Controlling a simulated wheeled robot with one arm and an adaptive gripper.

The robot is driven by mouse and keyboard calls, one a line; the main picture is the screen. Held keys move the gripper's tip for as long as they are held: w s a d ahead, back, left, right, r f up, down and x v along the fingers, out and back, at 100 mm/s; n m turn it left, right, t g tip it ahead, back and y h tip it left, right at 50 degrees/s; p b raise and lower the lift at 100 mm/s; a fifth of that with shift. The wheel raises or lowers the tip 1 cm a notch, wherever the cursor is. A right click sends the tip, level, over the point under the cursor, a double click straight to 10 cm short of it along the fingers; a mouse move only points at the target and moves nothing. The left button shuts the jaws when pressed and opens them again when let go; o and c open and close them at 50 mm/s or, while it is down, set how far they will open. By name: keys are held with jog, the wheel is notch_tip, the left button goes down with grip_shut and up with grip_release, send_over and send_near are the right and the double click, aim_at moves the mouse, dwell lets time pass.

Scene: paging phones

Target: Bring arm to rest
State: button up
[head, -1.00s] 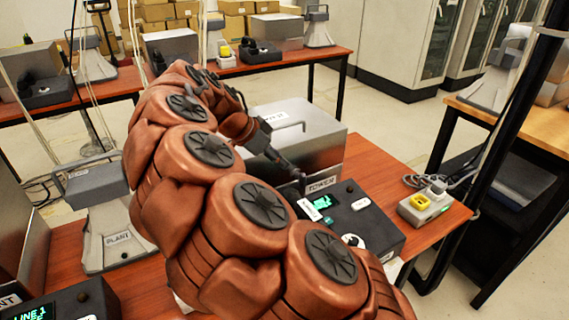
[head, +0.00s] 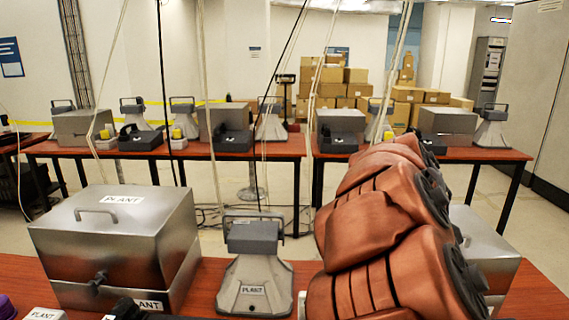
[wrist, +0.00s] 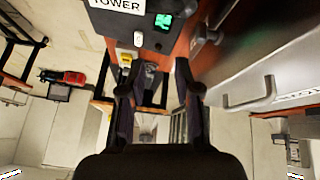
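My arm (head: 385,235) rises at the right of the head view, bent over the near table; my gripper is hidden there. In the wrist view my gripper (wrist: 154,70) has its two dark fingers spread apart, with nothing seen held between them. Beyond the fingertips is the black TOWER phone unit (wrist: 145,20) with a green lit display, at the top of the wrist view. A grey metal box (wrist: 250,70) with a handle is to the right of the fingers. I see no contact between the fingers and either thing.
On the near table (head: 525,300) stand a PLANT metal box (head: 115,240) and a grey PLANT horn speaker (head: 255,270), left of my arm. Farther back, tables (head: 270,148) carry more phones, boxes and speakers. Thin cables hang across the head view. Cardboard boxes (head: 335,90) are stacked behind.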

jog(key=s+a+f+n+y+p, duration=0.1)
jog(key=s+a+n, duration=0.3)
jog(key=s, duration=0.4)
jog(key=s+a+f+n+g+y+p, duration=0.1)
jog(key=s+a+f+n+y+p, duration=0.1)
jog(key=s+a+n, duration=0.3)
jog(key=s+a+f+n+y+p, duration=0.1)
jog(key=s+a+n, duration=0.4)
jog(key=s, duration=0.6)
jog(key=shift+a+f+n+y, duration=0.25)
jog(key=shift+f+n+y, duration=0.45)
jog(key=shift+n+y, duration=0.3)
jog(key=shift+s, duration=0.1)
